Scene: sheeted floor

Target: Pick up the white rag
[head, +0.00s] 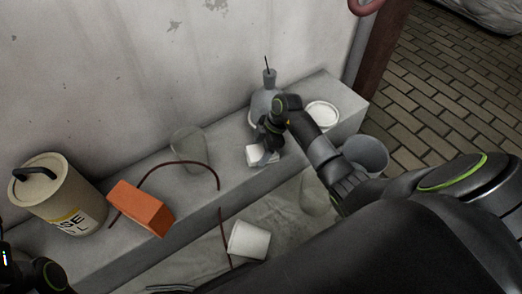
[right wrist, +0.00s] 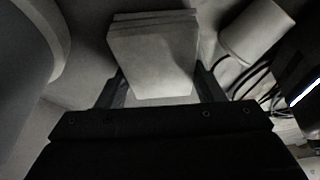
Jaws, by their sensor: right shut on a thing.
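The white rag (head: 257,158) is a small folded pad at the ledge, in the middle of the head view. In the right wrist view the rag (right wrist: 152,55) shows as a stack of folded layers between the two fingers. My right gripper (head: 268,150) is shut on it; its fingers (right wrist: 158,85) sit on either side of the rag. The gripper hides part of the rag in the head view, and I cannot tell whether the rag touches the ledge. Dark parts of my left arm show at the lower left; its fingertips do not show.
On the ledge (head: 110,242) stand a beige canister (head: 60,195), an orange brick (head: 141,208), a clear cup (head: 188,146), a grey flask (head: 262,105) and a white tub (head: 322,114). A white cup (head: 248,240) lies below. A grey bucket (head: 367,155) stands right. A dark red cable crosses the ledge.

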